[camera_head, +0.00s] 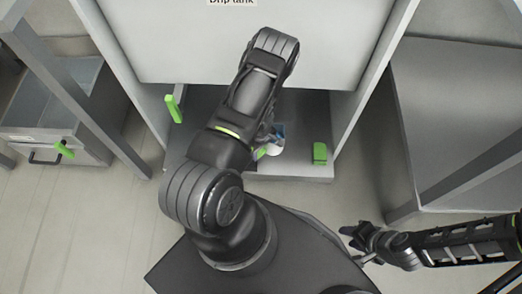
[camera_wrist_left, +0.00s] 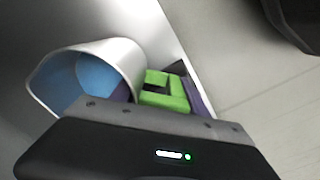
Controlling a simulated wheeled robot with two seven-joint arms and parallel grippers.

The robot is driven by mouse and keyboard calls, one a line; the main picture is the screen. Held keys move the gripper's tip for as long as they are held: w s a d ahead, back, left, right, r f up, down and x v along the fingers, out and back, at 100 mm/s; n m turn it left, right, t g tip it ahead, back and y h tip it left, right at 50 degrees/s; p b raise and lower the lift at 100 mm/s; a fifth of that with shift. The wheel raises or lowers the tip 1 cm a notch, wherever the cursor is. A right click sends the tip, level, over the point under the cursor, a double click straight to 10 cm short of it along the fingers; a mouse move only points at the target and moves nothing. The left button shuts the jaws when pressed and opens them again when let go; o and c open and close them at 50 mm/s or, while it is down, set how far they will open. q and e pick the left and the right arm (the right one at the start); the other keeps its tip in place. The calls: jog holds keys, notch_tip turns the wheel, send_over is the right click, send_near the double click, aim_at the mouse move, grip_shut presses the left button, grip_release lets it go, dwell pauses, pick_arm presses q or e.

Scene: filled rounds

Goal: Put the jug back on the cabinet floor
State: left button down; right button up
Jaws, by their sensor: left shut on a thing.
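The jug (camera_head: 273,148) is white and shows small, partly behind my left arm, at the cabinet. In the left wrist view the jug (camera_wrist_left: 124,60) is large, with its mouth towards the camera and blue inside. My left gripper (camera_head: 268,138) is shut on the jug; its fingers are mostly hidden. The cabinet floor (camera_head: 215,150) is a grey slab below the drip tank panel. I cannot tell whether the jug touches it. My right gripper (camera_head: 361,240) is away from the cabinet at the lower right, and its jaws are too small to read.
A green block (camera_head: 320,153) is at the right front of the cabinet floor. A green piece (camera_head: 173,109) is by the left cabinet post. The drip tank panel (camera_head: 190,45) hangs above. A grey cabinet (camera_head: 450,100) stands right, an open drawer (camera_head: 45,105) left.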

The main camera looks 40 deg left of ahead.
pick_arm(q)
jog(key=shift+f+b, duration=0.5)
jog(key=shift+b, duration=0.2)
jog(key=c, duration=0.6)
grip_release()
jog(key=shift+r, duration=0.1)
jog(key=shift+r+p, duration=0.3)
jog(key=shift+p, duration=0.2)
notch_tip(320, 180, up, 12)
jog(key=p, duration=0.4)
jog(key=shift+r, duration=0.2)
jog(key=shift+s+d, duration=0.1)
